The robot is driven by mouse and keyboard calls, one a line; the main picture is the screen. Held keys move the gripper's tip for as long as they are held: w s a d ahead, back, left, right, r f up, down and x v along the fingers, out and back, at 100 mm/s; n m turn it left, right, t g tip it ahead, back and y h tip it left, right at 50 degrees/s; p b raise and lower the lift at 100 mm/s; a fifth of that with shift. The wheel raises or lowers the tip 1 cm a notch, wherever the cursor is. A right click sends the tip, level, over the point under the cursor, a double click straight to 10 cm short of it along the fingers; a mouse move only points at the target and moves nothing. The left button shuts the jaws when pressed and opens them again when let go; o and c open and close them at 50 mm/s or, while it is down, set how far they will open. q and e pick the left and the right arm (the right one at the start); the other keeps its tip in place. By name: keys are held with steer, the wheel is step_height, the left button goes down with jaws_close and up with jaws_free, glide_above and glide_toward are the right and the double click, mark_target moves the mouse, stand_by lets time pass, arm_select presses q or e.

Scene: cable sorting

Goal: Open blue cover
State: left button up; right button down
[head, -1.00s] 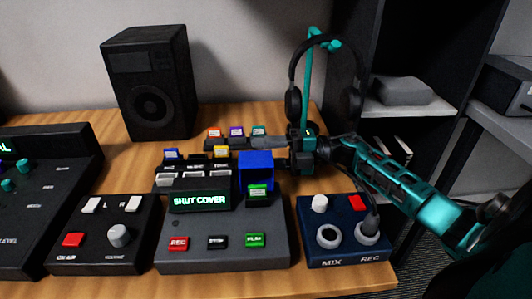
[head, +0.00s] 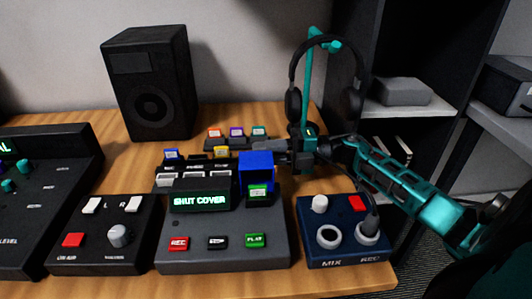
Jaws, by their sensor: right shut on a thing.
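The blue cover (head: 256,165) stands at the right rear of the middle black deck, just right of a screen (head: 201,199) that reads "SHUT COVER". A green-topped cassette (head: 257,191) shows below the cover's front. My right gripper (head: 264,147) comes in from the right at the cover's top rear edge and is shut on it. The fingertips are partly hidden behind the cover. My left gripper is not in view.
A MIX/REC box (head: 345,232) stands to the right of the deck and a small L/R box (head: 104,234) to its left. Several coloured cassettes lie behind the deck. A headphone stand (head: 307,85) rises close behind my right gripper; a speaker (head: 149,85) is at the back left.

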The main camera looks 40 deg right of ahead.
steer(key=shift+s+a+r+n+p, duration=0.15)
steer(key=shift+s+r+n+p, duration=0.25)
steer(key=shift+r+p, duration=0.25)
steer(key=c, duration=1)
jaws_free()
steer(key=shift+f, duration=0.1)
steer(key=v, duration=1.3)
